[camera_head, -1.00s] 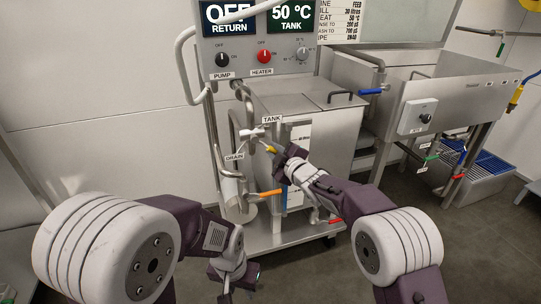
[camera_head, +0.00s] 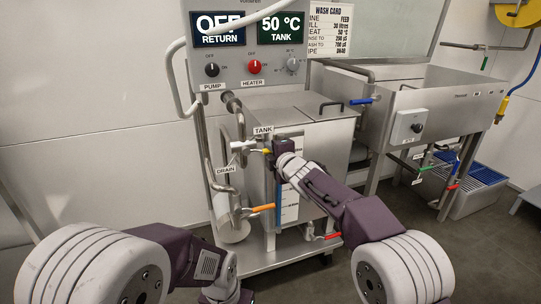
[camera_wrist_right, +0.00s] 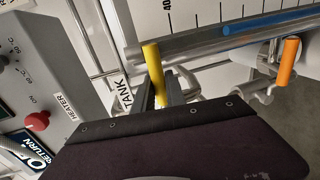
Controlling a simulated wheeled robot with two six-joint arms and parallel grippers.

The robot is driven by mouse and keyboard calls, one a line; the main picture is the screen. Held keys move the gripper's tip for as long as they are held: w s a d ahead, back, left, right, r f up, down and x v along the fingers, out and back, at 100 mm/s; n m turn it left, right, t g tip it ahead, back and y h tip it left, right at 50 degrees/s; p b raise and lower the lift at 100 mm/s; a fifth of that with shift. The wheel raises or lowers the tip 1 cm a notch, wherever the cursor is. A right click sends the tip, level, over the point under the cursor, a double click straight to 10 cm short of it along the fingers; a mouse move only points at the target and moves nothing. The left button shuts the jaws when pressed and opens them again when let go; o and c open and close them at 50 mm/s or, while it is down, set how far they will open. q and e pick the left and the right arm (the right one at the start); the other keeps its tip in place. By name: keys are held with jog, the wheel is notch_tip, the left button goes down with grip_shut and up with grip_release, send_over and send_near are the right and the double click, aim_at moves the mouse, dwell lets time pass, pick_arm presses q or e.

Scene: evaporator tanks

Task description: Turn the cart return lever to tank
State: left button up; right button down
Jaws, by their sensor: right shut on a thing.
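The return lever has a yellow handle (camera_head: 266,151) and sits at the valve on the cart's front, between the TANK label (camera_head: 263,130) and the DRAIN label (camera_head: 226,169). My right gripper (camera_head: 272,150) is at this handle, and the arm reaches in from the lower right. In the right wrist view the yellow handle (camera_wrist_right: 152,60) stands up from between the dark fingers (camera_wrist_right: 160,92), which are shut on it. The handle's lower part is hidden by the gripper. My left gripper is mostly cut off at the bottom edge of the head view; its fingers cannot be made out.
An orange handle (camera_head: 262,208) and a red handle (camera_head: 328,236) sit lower on the cart. The control panel (camera_head: 250,66) above reads OFF RETURN and 50 °C TANK. A steel sink (camera_head: 440,95) with a blue handle (camera_head: 361,101) stands at right.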

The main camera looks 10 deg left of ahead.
jog(key=shift+r, duration=0.1)
dwell(0.3)
jog(key=c, duration=1.4)
grip_release()
jog(key=shift+o, duration=0.2)
jog(key=shift+s, duration=0.15)
jog(key=b+v, duration=0.2)
jog(key=v, duration=0.7)
jog(key=shift+b, duration=0.4)
